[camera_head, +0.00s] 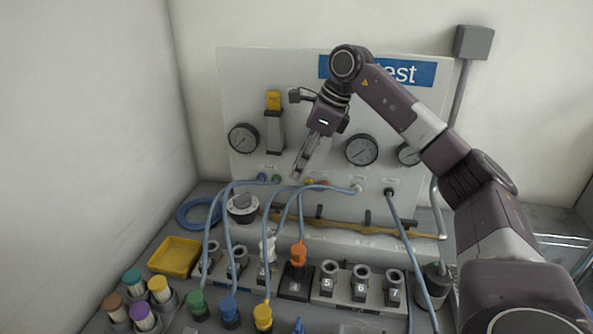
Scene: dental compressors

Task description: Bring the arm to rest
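My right arm (424,130) comes in from the lower right, bends high up, and reaches left across the test panel. Its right gripper (296,174) points down in front of the panel, just above the hose ports. I see no object between its fingers. They are seen nearly edge-on, so I cannot tell whether they are open or shut. The gripper looks clear of the hoses, though its exact distance from the panel is hard to judge. My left gripper is not in view.
The white test panel (225,90) carries gauges (361,150) and a yellow-topped valve (274,101). Blue hoses (212,218) run down to connectors on the bench. A yellow tray (175,256), several coloured caps (141,312) and numbered sockets (361,282) crowd the front. A wall stands close at left.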

